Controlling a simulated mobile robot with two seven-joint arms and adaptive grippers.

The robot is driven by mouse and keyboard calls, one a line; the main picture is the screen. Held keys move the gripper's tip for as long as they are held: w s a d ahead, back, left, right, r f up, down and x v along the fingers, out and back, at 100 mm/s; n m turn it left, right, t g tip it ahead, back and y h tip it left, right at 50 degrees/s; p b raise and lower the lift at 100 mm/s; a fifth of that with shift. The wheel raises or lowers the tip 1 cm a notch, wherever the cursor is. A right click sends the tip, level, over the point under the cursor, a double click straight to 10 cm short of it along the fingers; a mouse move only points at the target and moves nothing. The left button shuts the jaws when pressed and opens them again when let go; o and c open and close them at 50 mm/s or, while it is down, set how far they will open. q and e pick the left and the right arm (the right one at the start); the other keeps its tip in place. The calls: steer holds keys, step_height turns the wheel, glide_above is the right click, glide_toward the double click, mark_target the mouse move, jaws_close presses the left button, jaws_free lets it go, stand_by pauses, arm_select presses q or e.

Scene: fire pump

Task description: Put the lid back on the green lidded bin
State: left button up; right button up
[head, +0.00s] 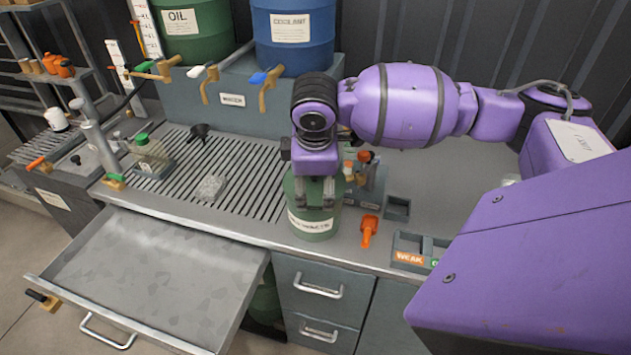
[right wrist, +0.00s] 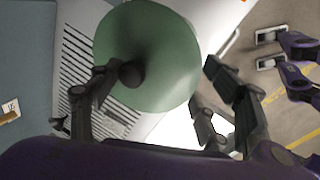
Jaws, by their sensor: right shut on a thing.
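The green bin (head: 313,225) with a white label stands near the counter's front edge. My right gripper (head: 315,203) points down over it and covers much of its upper part in the head view. In the right wrist view, the round green lid (right wrist: 165,45) with its dark knob (right wrist: 132,74) lies between the fingers of my right gripper (right wrist: 160,70), which is shut on it. Whether the lid touches the bin rim is hidden. My left gripper (right wrist: 262,50) appears at the upper right of the right wrist view, its fingers apart and empty; the head view does not show it.
An open drawer or tray (head: 150,265) juts out at the front left. A slatted grate (head: 240,180) lies left of the bin. An orange scoop-like tool (head: 368,230) and a small divided box (head: 418,250) sit to the right. Oil (head: 195,30) and coolant (head: 292,35) drums stand behind.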

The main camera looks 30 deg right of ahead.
steer(key=o, duration=1.3)
steer(key=shift+o, duration=0.9)
